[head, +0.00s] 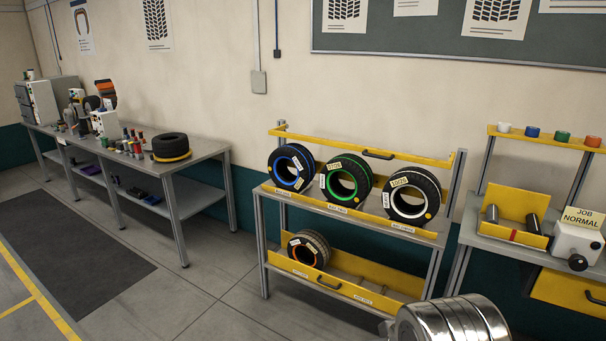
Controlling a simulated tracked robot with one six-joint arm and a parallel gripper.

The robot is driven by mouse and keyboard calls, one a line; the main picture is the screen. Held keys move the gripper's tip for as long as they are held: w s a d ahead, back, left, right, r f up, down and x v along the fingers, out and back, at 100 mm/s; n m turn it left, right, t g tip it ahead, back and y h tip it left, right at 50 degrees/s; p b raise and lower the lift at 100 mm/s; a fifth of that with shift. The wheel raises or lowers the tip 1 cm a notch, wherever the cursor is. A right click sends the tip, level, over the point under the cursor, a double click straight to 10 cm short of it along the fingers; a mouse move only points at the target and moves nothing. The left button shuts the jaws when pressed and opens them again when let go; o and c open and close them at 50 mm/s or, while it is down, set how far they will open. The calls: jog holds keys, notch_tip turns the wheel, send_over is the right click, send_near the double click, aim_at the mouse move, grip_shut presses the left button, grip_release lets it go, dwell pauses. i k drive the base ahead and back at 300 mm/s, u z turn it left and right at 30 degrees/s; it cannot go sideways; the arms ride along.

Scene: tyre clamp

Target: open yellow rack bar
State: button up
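The tyre rack (262,240) stands against the wall right of centre. A yellow bar (330,144) with a black handle (378,154) spans its top, just above the upper tyres. A second yellow bar (350,291) with a dark handle (328,284) runs along the front of the lower shelf. The upper shelf holds tyres with a blue ring (275,172), a green ring (328,195) and a white ring (428,186). A tyre with an orange ring (322,246) sits on the lower shelf at left. My gripper is not in view.
A long grey workbench (200,149) with a black tyre (170,144) and tools stands at left. A bench at right bears a yellow tray (520,203) and a white box labelled JOB NORMAL (577,241). The floor (210,295) left of the rack is clear.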

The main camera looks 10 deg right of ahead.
aim_at(386, 154)
jog(key=i, duration=0.9)
jog(key=z, duration=0.25)
